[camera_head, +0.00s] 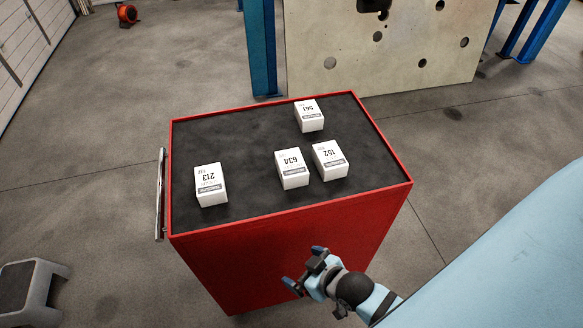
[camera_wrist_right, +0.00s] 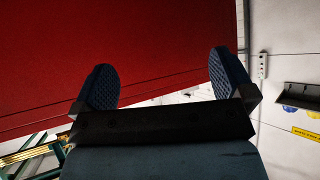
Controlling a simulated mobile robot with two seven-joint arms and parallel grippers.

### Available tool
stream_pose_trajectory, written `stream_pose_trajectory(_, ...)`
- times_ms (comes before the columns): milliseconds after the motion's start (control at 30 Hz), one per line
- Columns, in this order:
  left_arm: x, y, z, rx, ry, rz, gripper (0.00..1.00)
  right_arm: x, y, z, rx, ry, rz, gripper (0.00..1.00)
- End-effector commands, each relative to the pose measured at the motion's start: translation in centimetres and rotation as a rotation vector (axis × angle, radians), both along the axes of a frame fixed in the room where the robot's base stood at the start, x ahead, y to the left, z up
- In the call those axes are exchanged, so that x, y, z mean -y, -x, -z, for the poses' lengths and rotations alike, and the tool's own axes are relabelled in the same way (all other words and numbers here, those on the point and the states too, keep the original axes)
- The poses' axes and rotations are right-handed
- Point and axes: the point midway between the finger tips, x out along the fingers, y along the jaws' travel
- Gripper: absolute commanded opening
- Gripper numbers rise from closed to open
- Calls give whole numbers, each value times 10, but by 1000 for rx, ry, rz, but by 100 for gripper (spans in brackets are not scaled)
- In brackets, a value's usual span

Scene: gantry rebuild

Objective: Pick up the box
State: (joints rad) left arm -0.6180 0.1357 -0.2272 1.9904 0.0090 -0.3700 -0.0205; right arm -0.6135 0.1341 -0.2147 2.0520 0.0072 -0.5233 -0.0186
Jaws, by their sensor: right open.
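Several white boxes with printed numbers stand on the black top of a red cabinet (camera_head: 300,258) in the head view. Box 213 (camera_head: 210,185) is at the left, box 634 (camera_head: 292,169) near the middle, box 152 (camera_head: 330,160) just right of it, and box 561 (camera_head: 309,115) towards the back. My right gripper (camera_head: 305,268) is in front of the cabinet, below the top's level, apart from every box. In the right wrist view its two blue pads (camera_wrist_right: 161,84) are wide apart with nothing between them. My left gripper is not in view.
The cabinet top (camera_head: 240,140) has a raised red rim and free room at the left and back. A metal handle (camera_head: 160,195) runs along its left side. A grey step stool (camera_head: 30,290) stands at the lower left. Blue posts (camera_head: 262,50) and a pale plate (camera_head: 400,45) stand behind.

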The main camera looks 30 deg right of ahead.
Motion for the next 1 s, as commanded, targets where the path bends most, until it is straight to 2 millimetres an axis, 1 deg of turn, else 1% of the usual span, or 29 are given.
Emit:
stream_pose_trajectory(33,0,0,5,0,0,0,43,3,-2,-3,-28,12,5,100)
stream_pose_trajectory(267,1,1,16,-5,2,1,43,19,-3,-29,-149,88,12,100)
stream_pose_trajectory(367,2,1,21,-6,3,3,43,26,-7,-43,-173,138,2,100)
stream_pose_trajectory(467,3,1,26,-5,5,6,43,33,-19,-66,-157,221,-20,100)
stream_pose_trajectory(500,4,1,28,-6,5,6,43,35,-26,-76,-135,263,-34,100)
stream_pose_trajectory(633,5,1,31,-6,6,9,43,39,-51,-106,-27,392,-80,100)
stream_pose_trajectory(767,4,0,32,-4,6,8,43,37,-79,-136,118,527,-132,100)
stream_pose_trajectory(867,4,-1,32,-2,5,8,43,32,-102,-162,257,645,-175,100)
stream_pose_trajectory(967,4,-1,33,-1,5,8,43,23,-125,-193,426,785,-225,100)
stream_pose_trajectory(1000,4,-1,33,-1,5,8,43,17,-135,-207,504,852,-247,100)
